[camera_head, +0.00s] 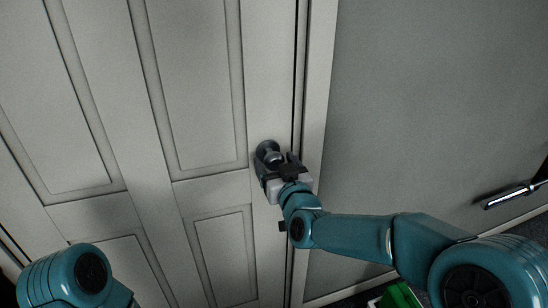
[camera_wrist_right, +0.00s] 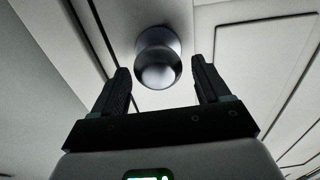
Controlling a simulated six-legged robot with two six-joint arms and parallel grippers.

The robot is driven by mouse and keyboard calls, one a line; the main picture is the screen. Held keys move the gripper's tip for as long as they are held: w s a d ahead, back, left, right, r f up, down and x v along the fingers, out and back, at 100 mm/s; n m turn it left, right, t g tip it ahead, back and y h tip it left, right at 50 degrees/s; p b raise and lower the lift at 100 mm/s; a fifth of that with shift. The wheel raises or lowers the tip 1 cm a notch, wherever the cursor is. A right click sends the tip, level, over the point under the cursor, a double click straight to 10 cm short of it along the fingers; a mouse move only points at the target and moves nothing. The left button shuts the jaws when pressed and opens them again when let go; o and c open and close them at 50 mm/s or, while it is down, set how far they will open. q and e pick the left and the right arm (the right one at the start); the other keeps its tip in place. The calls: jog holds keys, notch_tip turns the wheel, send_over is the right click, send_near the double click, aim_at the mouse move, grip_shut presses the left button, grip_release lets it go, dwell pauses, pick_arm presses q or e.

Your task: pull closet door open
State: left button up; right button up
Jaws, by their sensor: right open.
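The closet door (camera_head: 205,110) is a pale panelled door and looks shut against its frame on the right. Its round dark metal knob (camera_head: 267,151) sits near the door's right edge. My right gripper (camera_head: 276,166) is at the knob in the head view and partly covers it. In the right wrist view the knob (camera_wrist_right: 158,60) shows between and beyond the two open fingers (camera_wrist_right: 160,88), with a gap on each side. Whether the fingers reach around the knob is hard to tell. Of my left arm only a teal joint shows at the lower left; its gripper is out of view.
A white door frame (camera_head: 318,90) and a plain grey wall (camera_head: 430,100) stand to the right of the door. A green object (camera_head: 398,296) lies on the floor at the bottom. A dark and silver bar-like object (camera_head: 512,196) shows at the right edge.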

jog(key=shift+x, duration=0.95)
jog(key=c, duration=1.4)
jog(key=shift+s+d, duration=0.1)
jog(key=shift+s, duration=0.05)
